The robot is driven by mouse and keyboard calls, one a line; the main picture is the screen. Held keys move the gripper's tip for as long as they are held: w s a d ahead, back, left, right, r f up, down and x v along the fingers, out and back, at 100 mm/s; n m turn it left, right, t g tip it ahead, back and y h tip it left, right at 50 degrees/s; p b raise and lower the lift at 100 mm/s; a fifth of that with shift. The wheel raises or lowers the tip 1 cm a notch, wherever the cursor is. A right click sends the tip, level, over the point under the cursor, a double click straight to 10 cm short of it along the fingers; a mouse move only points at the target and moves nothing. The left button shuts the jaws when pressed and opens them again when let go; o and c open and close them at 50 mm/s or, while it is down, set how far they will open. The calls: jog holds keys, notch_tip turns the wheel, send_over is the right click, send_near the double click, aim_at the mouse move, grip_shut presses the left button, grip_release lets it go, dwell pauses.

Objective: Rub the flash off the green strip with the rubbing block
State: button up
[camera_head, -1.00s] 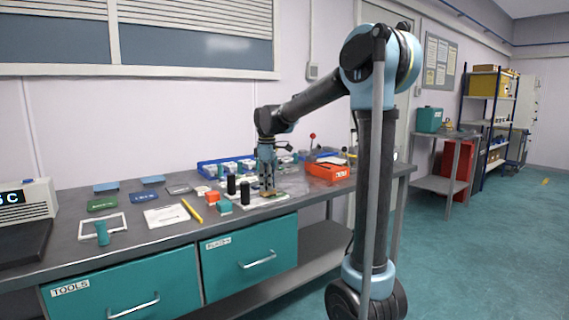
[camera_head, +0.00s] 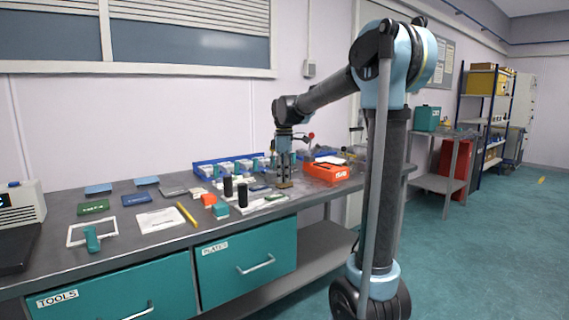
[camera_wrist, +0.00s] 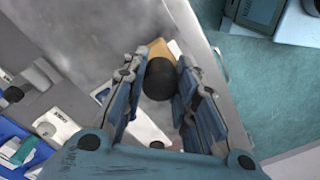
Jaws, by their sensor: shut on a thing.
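My gripper (camera_head: 284,182) is shut on the rubbing block, low over the right part of the bench. The block (camera_wrist: 158,48) is tan with a dark round knob (camera_wrist: 158,80), which sits between my fingers in the wrist view. In the head view the block's tan base (camera_head: 284,186) shows just under my fingertips; I cannot tell whether it touches anything below. A small green strip (camera_head: 275,197) appears to lie on a pale plate in front of and left of the block. Its flash is too small to make out. I cannot pick out the strip in the wrist view.
Blue bins (camera_head: 215,167) stand behind, and an orange-red box (camera_head: 327,171) is to the right. A yellow pencil-like stick (camera_head: 187,214) lies left.

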jog(key=shift+a+r, duration=0.25)
jog(key=shift+r, duration=2.45)
